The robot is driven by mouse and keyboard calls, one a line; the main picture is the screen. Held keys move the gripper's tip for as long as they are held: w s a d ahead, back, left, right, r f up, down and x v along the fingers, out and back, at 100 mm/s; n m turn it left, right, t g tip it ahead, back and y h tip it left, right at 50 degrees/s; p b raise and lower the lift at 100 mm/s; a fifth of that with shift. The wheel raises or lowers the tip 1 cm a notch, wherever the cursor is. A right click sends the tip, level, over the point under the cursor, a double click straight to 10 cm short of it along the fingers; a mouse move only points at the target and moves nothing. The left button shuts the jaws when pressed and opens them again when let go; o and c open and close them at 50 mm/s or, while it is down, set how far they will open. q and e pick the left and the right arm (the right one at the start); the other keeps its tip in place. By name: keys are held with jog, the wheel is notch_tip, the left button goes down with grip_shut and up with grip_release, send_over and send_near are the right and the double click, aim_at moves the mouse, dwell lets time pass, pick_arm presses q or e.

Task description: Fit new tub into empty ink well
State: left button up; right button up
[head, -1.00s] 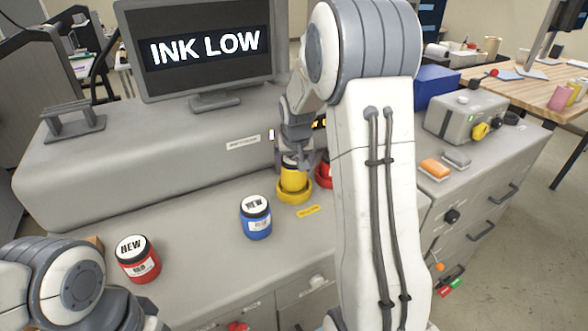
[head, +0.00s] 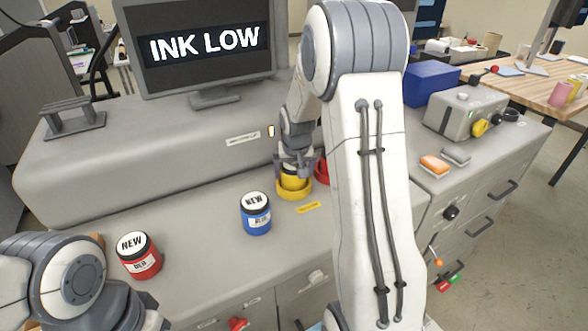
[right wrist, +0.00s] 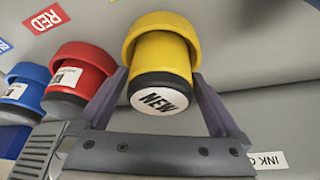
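A yellow tub (right wrist: 163,68) with a black-rimmed white lid marked NEW stands in the yellow ring-shaped well (right wrist: 160,22) at the foot of the grey machine. In the head view the tub (head: 293,182) sits low inside the yellow well (head: 296,195). My right gripper (head: 294,170) is over it, fingers pointing down.
A blue NEW tub (head: 256,215) and a red NEW tub (head: 138,256) stand on the counter. The red well (right wrist: 80,58) and blue well (right wrist: 30,72) each hold a labelled tub. The screen (head: 205,45) reads INK LOW. My right arm hides part of the machine.

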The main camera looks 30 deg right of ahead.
jog(key=shift+r, duration=0.6)
jog(key=b+v, duration=0.2)
jog(key=v, duration=1)
jog(key=s+a+n, duration=0.1)
jog(key=a, duration=0.3)
jog(key=s+a+f+n+y, duration=0.1)
jog(key=a, duration=0.3)
jog(key=s+a+f+n, duration=0.1)
jog(key=a, duration=0.4)
jog(key=shift+s+f+n+g+y, duration=0.15)
jog(key=shift+s+n+g+y, duration=0.15)
jog(key=shift+s+y, duration=0.1)
jog(key=s+a+f+n+g, duration=0.1)
jog(key=s+a+f+n, duration=0.2)
jog(key=s+a, duration=0.4)
jog(key=s+a+f+n+g+y, duration=0.1)
jog(key=s+a+n, duration=0.4)
jog(key=s, duration=1.1)
jog(key=a+f+g, duration=0.1)
jog(key=a+f, duration=0.1)
jog(key=a, duration=0.1)
jog(key=shift+a+n, duration=0.2)
jog(key=shift+n, duration=0.2)
